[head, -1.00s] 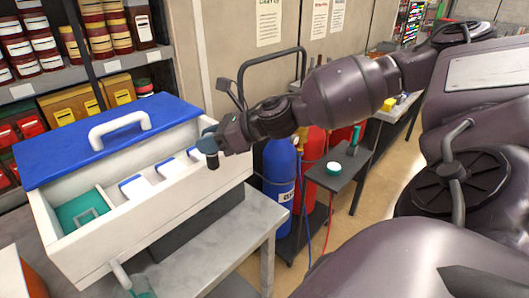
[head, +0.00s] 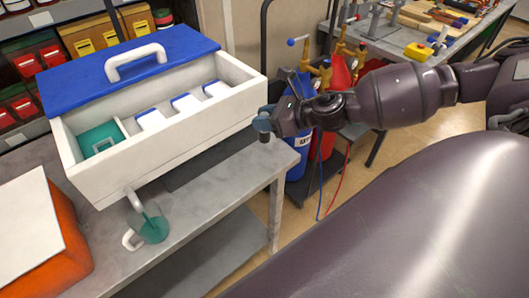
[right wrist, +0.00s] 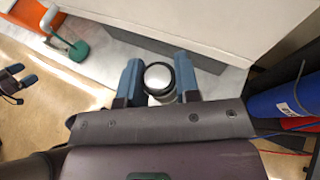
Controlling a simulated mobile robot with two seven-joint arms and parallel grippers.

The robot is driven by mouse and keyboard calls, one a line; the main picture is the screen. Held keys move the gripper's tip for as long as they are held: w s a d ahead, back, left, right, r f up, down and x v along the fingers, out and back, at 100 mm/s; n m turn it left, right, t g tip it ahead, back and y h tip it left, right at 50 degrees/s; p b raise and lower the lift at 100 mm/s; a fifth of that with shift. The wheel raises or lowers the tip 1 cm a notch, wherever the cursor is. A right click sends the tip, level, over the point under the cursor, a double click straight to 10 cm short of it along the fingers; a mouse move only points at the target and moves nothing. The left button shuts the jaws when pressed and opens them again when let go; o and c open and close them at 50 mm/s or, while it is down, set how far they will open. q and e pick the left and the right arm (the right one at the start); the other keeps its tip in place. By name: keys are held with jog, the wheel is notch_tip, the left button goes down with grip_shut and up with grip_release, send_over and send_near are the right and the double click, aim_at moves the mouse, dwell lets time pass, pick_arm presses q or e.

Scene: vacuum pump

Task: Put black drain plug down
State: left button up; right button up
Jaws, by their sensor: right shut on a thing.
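My right gripper (head: 264,122) is shut on the black drain plug (head: 264,137) and holds it off the right end of the white vacuum pump housing (head: 165,145), near the bench's right corner. In the right wrist view the plug (right wrist: 158,78) sits between the two blue-grey fingers (right wrist: 158,85), showing a dark rim and pale round middle. The pump has a blue lid with a white handle, and a white pipe with a green fitting (head: 153,229) at its lower front. My left gripper (right wrist: 22,76) appears small at the left edge of the right wrist view, fingers apart and empty.
The grey bench top (head: 215,190) has bare room in front of the pump. An orange box with a pale top (head: 30,235) stands at the bench's left. Blue and red cylinders (head: 298,150) with hoses stand right of the bench. A cluttered workbench is behind.

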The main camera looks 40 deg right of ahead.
notch_tip(320, 180, down, 13)
jog(key=shift+r+b, duration=0.15)
jog(key=shift+b, duration=0.25)
dwell(0.4)
jog(key=o, duration=0.9)
jog(key=shift+o, duration=0.2)
jog(key=shift+s+d, duration=0.1)
jog(key=b+v, duration=0.2)
jog(key=v, duration=0.9)
jog(key=shift+s+d, duration=0.2)
jog(key=shift+s, duration=0.05)
